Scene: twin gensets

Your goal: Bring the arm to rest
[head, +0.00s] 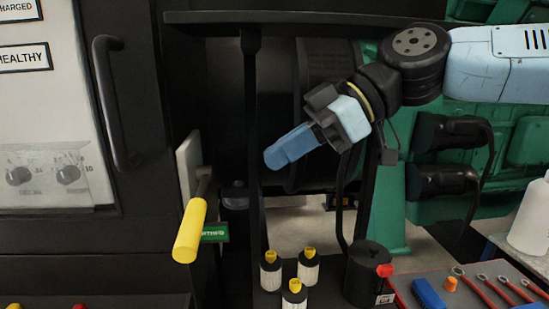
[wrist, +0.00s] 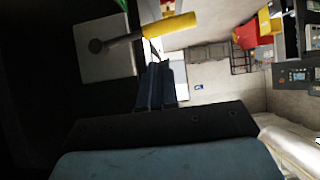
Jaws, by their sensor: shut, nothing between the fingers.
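My gripper (head: 275,160) hangs in the upper middle of the head view, with its blue fingers shut and nothing between them. It points down and to the left, in front of a dark machine frame. In the wrist view my gripper (wrist: 155,72) also shows its fingers together. A lever with a yellow handle (head: 190,230) stands below and to the left of my gripper, apart from it. The yellow handle (wrist: 172,27) also shows near the top of the wrist view, beyond the fingertips.
Several white filters with yellow tops (head: 308,268), a black canister (head: 367,275) and a tool tray (head: 465,290) lie below my arm. A white bottle (head: 532,220) stands at right. A cabinet with a door handle (head: 115,100) is at left. A green engine (head: 525,140) is behind my arm.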

